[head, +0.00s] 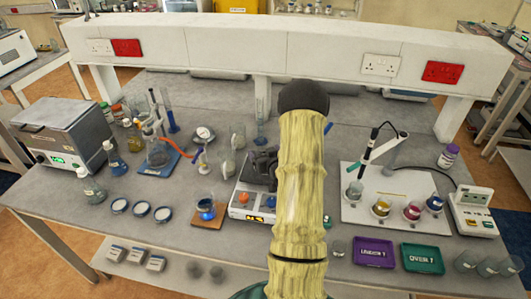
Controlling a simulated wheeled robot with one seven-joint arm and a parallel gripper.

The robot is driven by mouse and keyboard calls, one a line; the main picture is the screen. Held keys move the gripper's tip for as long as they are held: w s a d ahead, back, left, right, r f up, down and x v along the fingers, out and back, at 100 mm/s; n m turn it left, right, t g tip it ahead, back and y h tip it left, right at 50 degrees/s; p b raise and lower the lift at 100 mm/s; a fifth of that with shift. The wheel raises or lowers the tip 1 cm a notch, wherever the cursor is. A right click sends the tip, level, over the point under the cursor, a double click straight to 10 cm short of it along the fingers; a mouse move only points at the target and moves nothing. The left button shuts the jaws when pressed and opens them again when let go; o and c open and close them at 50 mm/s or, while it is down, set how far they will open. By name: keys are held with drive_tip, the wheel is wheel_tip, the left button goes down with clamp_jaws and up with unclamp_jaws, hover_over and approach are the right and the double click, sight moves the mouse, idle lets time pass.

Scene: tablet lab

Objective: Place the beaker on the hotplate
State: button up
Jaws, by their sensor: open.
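A glass beaker with blue liquid (206,210) stands on a brown mat left of the hotplate. My pale yellow arm and the gripper hide much of the hotplate's top and right side. Other beakers are in view, so I cannot tell for certain which one the task names.
A burner (201,160) and clear flasks stand behind the brown mat (207,224). Several round dishes lie to the left. A white board (385,185) with beakers of coloured liquid is at right, with purple (373,253) and green (421,258) trays in front. A raised shelf spans the back.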

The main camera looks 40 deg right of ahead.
drive_tip(key=shift+r, duration=0.2)
drive_tip(key=shift+s, duration=0.25)
drive_tip(key=b+v, duration=0.3)
drive_tip(key=v, duration=0.8)
drive_tip(key=shift+s+b, duration=0.2)
drive_tip(key=shift+b, duration=0.15)
drive_tip(key=shift+a+r, duration=0.15)
